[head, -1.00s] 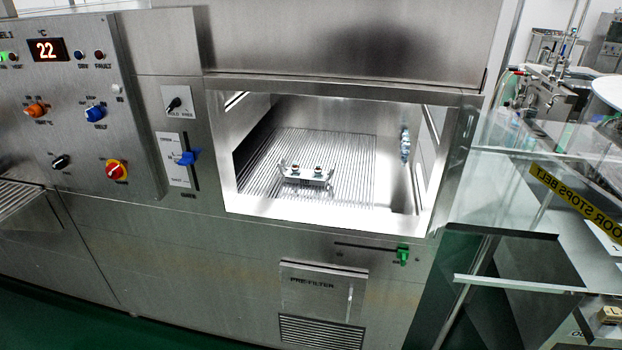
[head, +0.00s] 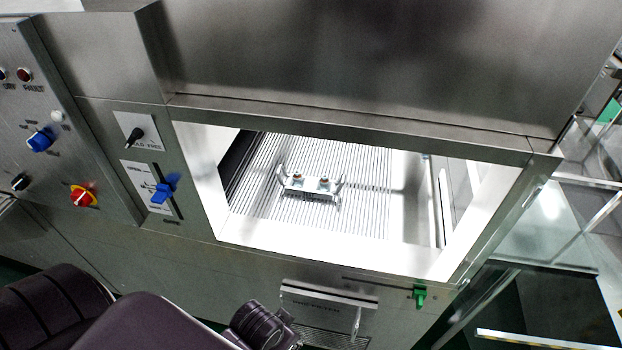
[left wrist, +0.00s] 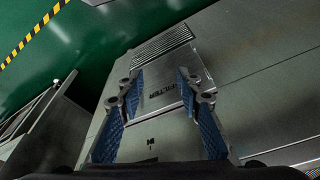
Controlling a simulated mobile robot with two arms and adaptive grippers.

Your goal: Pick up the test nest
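The test nest (head: 309,189) is a small metal bracket with upright side pieces and two small fittings on top. It sits on the ribbed floor inside the washer chamber, seen through the open hatch in the head view. My left gripper (left wrist: 158,84) shows in the left wrist view with its two blue-padded fingers apart and nothing between them. It is outside the chamber, with the pre-filter panel beyond its fingers. In the head view my left arm comes in at the lower left, below the opening. The nest is not in the left wrist view. My right gripper is in neither current view.
The bright hatch frame (head: 330,239) rims the opening, with the raised steel front (head: 380,65) above. A blue lever (head: 162,192) and black knob (head: 135,136) are on the left, a green slider (head: 419,296) below right. Bare ribbed floor (head: 365,165) surrounds the nest.

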